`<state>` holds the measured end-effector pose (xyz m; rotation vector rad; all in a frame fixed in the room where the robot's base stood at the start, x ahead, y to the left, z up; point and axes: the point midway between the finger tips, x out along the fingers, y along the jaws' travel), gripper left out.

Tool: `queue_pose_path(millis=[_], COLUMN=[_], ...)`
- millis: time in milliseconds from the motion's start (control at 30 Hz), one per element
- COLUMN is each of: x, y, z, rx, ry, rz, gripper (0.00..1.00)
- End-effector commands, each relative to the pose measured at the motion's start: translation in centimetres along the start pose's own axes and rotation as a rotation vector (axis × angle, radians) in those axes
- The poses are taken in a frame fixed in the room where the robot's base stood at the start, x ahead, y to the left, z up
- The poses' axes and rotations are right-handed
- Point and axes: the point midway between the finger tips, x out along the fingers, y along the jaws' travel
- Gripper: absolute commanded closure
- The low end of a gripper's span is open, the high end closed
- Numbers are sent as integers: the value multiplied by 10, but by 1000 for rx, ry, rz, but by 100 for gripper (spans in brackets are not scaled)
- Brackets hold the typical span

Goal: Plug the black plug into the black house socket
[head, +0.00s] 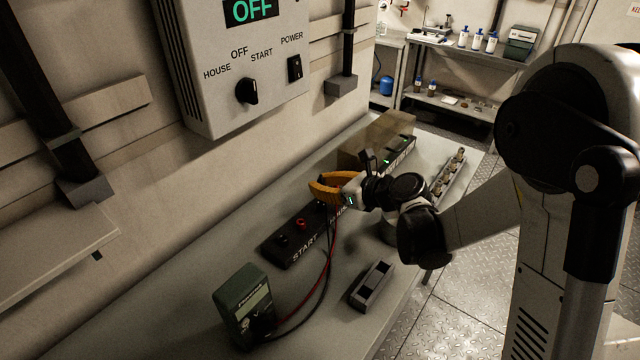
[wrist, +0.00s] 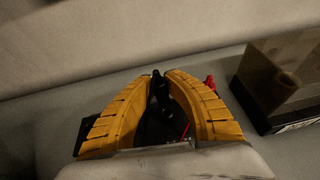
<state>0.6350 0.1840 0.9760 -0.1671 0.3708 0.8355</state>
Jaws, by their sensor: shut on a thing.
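My gripper (head: 328,188) has yellow fingers and is low over the far end of the black socket strip (head: 283,258). In the wrist view its fingers (wrist: 158,92) are closed around the black plug (wrist: 157,85), which stands roughly upright between them. A red plug or socket (wrist: 211,82) shows just right of the fingers. The near end of the strip is marked START, with a black socket (head: 282,240) and a red one (head: 302,223). The HOUSE end is partly behind my gripper. The black house socket is hidden, so I cannot tell whether the plug touches it.
A green multimeter (head: 243,305) stands at the table front, with red and black leads running towards my gripper. A grey slotted holder (head: 372,287) lies to its right. A box with a tinted cover (wrist: 285,75) is right of the fingers. A control box (head: 240,60) reading OFF hangs above.

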Motion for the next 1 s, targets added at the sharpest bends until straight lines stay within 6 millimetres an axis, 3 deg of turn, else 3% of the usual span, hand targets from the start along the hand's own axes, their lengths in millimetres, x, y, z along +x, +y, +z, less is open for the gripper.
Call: queue_pose_path(millis=[1000], x=[4], y=[0], z=[-10], rx=[0], ry=[0], rz=[0], gripper=[100])
